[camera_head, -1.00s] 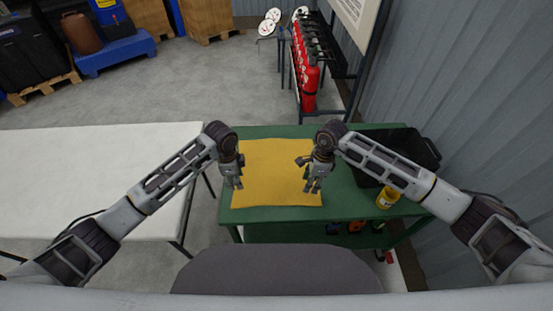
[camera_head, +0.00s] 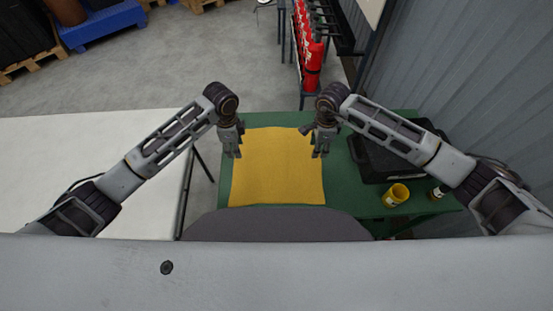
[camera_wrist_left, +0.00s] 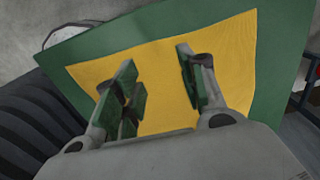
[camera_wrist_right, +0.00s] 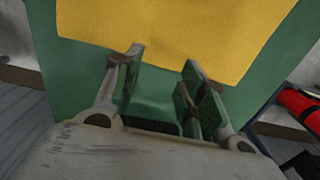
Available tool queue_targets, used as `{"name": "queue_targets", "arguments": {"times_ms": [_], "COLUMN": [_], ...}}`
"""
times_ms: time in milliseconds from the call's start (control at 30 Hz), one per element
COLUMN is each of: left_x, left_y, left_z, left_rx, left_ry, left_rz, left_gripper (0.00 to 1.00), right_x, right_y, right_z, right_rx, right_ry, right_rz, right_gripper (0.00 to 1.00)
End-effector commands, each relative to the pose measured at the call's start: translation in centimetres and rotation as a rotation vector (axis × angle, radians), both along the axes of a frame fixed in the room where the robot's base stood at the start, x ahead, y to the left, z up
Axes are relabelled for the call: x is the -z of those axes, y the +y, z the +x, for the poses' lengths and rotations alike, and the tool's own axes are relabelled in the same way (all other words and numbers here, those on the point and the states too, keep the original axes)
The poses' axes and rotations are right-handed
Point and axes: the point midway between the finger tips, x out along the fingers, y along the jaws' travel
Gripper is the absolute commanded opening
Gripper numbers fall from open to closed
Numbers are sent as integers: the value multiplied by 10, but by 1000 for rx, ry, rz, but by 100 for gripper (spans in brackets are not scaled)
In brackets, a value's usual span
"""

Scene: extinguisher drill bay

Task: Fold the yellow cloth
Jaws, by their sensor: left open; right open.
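The yellow cloth (camera_head: 275,170) lies flat and spread out on the green table (camera_head: 345,192). My left gripper (camera_head: 233,152) is open and empty above the cloth's left edge. In the left wrist view the cloth (camera_wrist_left: 160,75) shows behind and between the open fingers (camera_wrist_left: 160,85). My right gripper (camera_head: 320,152) is open and empty above the cloth's right edge. In the right wrist view the cloth (camera_wrist_right: 190,30) lies beyond the open fingertips (camera_wrist_right: 162,70), with green tabletop between the fingers. Neither gripper visibly touches the cloth.
A black case (camera_head: 385,160) lies on the table's right side. A yellow cup-like container (camera_head: 395,195) and a small bottle (camera_head: 438,192) stand near its front. A white table (camera_head: 90,165) is at the left, across a gap. Red extinguishers (camera_head: 310,60) stand behind.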

Motion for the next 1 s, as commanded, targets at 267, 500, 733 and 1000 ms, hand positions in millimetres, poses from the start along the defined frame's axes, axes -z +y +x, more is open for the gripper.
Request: {"name": "queue_targets", "arguments": {"times_ms": [267, 500, 733, 1000], "left_x": [1, 10, 32, 63], "left_y": [0, 0, 0, 0], "left_z": [0, 0, -1, 0], "left_rx": [0, 0, -1, -1], "left_ry": [0, 0, 2, 2], "left_rz": [0, 0, 0, 0], "left_gripper": [41, 41, 41, 41], "right_x": [0, 10, 33, 63], "right_y": [0, 0, 0, 1], "right_z": [0, 0, -1, 0], "right_rx": [0, 1, 0, 1], "right_ry": [0, 3, 3, 2], "right_rz": [0, 1, 0, 2], "right_gripper": [41, 41, 41, 41]}}
